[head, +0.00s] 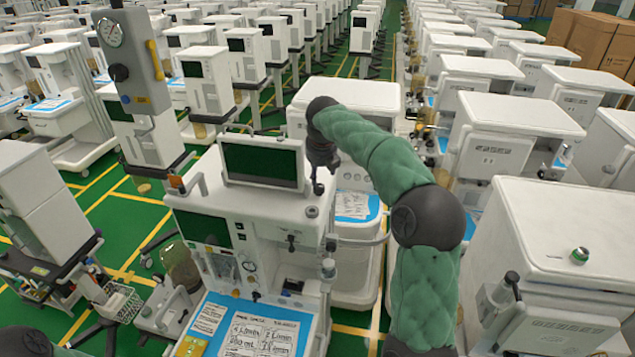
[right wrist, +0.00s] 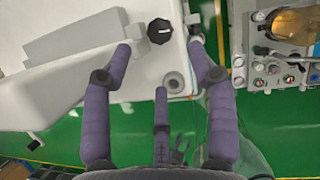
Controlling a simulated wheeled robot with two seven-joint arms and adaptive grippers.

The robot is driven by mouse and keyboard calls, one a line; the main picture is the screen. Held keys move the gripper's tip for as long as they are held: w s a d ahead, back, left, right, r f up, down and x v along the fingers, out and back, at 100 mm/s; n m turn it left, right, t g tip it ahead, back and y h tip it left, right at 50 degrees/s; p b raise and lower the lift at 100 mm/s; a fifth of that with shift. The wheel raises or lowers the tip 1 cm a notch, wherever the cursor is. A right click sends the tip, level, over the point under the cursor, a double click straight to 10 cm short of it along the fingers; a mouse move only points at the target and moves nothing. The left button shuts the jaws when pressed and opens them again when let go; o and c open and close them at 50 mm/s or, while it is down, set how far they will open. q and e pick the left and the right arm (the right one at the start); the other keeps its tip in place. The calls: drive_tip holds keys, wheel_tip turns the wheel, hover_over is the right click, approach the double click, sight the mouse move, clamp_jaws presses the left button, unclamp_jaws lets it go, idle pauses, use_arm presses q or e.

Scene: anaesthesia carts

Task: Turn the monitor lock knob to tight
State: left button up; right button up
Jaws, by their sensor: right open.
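The monitor (head: 262,163) stands on top of the white cart (head: 250,205), its dark screen facing me. In the right wrist view a round black knob (right wrist: 160,31) with a white pointer mark sits on the cart's white top, near the monitor's grey mount (right wrist: 75,38). My right gripper (head: 320,184) is above the cart top, to the right of the monitor. In the right wrist view the gripper (right wrist: 161,47) is open and empty, with the knob between and slightly beyond its fingertips. My left gripper is not in view.
A small grey round cap (head: 312,211) sits on the cart top near the gripper. A blue work surface with papers (head: 252,328) is at the cart's front. Another white cart (head: 365,93) stands close behind. Many carts fill the room. Green floor shows between them.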

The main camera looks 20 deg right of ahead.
sight(319, 187)
drive_tip(key=p+x, duration=0.1)
drive_tip(key=x, duration=0.7)
drive_tip(key=shift+w+f, duration=0.1)
drive_tip(key=shift+f, duration=0.25)
drive_tip(key=shift+w, duration=0.1)
drive_tip(key=shift+c, duration=0.3)
drive_tip(key=shift+r, duration=0.1)
drive_tip(key=c, duration=1)
